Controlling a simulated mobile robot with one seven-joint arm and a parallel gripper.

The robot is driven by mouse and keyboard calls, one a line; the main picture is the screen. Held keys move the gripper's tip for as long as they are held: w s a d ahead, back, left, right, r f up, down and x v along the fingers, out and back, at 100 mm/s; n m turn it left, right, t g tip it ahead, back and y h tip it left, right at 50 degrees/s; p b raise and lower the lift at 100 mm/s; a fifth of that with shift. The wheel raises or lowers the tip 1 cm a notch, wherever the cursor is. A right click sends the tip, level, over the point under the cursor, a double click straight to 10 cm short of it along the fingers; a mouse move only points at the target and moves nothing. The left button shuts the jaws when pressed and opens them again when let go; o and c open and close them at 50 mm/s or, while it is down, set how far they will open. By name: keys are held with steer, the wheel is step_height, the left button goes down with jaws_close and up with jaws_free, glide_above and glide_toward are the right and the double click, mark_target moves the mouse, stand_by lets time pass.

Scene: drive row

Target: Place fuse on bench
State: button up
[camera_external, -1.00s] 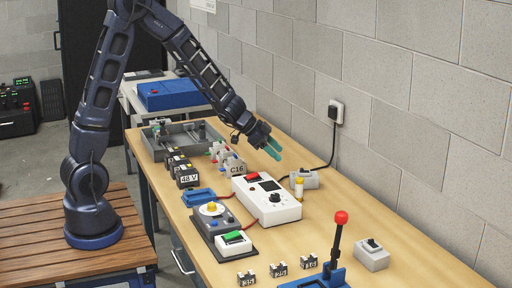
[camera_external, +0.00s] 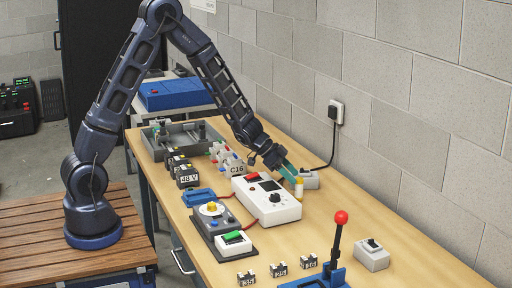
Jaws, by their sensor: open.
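A small upright cylinder with a yellowish top (camera_external: 299,187), which looks like the fuse, stands on the wooden bench (camera_external: 385,215) just right of the white meter box. My gripper (camera_external: 291,172), with teal fingers, is open and points down and right at the cylinder's top. The fingertips are very close to it; I cannot tell whether they touch it or stand around it.
The white meter box (camera_external: 280,208) is left of the cylinder, and a grey switch box (camera_external: 309,179) with a cable is just behind it. A red-knobbed lever (camera_external: 340,218) rises at the front. Bare bench lies to the right of the meter.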

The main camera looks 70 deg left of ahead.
steer(key=shift+x, duration=2.25)
jaws_close()
steer(key=shift+r, duration=0.1)
step_height(320, 180, up, 19)
steer(key=n+t+y, duration=0.1)
steer(key=n+y, duration=0.1)
steer(key=n, duration=0.1)
glide_above(299, 182)
steer(key=w+a, duration=0.2)
steer(key=a, duration=0.5)
step_height(299, 182, down, 12)
steer(key=shift+s+f, duration=0.35)
steer(key=shift+f, duration=0.1)
